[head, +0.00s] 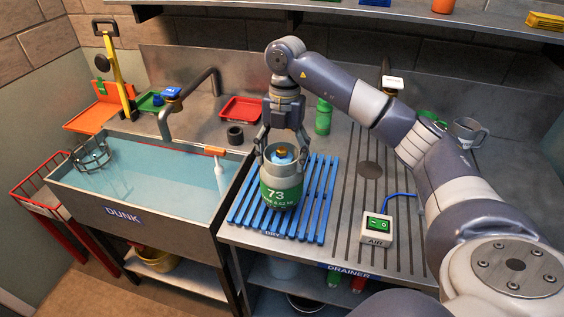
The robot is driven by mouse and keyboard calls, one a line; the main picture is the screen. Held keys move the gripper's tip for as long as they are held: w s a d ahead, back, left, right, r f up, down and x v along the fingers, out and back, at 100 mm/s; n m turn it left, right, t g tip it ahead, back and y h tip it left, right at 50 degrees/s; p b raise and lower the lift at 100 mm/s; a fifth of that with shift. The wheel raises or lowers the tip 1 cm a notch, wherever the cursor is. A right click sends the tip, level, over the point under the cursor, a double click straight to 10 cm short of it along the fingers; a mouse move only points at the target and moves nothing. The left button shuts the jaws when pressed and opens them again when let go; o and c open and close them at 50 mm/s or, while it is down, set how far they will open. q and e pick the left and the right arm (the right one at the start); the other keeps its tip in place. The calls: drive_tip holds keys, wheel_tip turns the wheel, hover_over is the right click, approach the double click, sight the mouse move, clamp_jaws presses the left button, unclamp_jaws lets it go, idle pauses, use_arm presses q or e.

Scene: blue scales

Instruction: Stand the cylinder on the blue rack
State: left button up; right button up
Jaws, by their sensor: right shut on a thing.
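The cylinder (280,193) is grey with a green band marked 73 and a brass-coloured valve on top. It is upright over the blue rack (245,207), whose slats show on both sides of it. Its base appears to be at the slats, but I cannot tell whether it rests on them or hangs just above. My right gripper (281,150) points down from above and is shut on the cylinder's top collar, with a finger on each side. My left gripper is not in view.
A water-filled sink (130,230) labelled DUNK lies to the left, with a wire basket (91,157) at its far-left corner. A tap (187,100), red tray (241,109) and green bottle (323,117) stand behind. An AIR switch box (377,229) sits right of the rack on the ribbed drainer.

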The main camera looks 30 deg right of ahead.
wheel_tip(320, 180, down, 3)
drive_tip(key=shift+s+r+p, duration=0.1)
drive_tip(key=shift+r+p, duration=0.1)
drive_tip(key=shift+p, duration=0.55)
drive_tip(key=shift+f, duration=0.5)
drive_tip(key=o, duration=2.1)
drive_tip(key=shift+r, duration=0.1)
drive_tip(key=r, duration=0.1)
drive_tip(key=r+b, duration=0.1)
drive_tip(key=r, duration=0.1)
drive_tip(key=r+b, duration=0.1)
drive_tip(key=r, duration=0.1)
drive_tip(key=shift+w+d+r, duration=0.1)
drive_tip(key=shift+w+d, duration=0.1)
drive_tip(key=shift+w, duration=0.1)
drive_tip(key=r, duration=0.7)
drive_tip(key=shift+w+d, duration=0.2)
drive_tip(key=shift+d, duration=0.1)
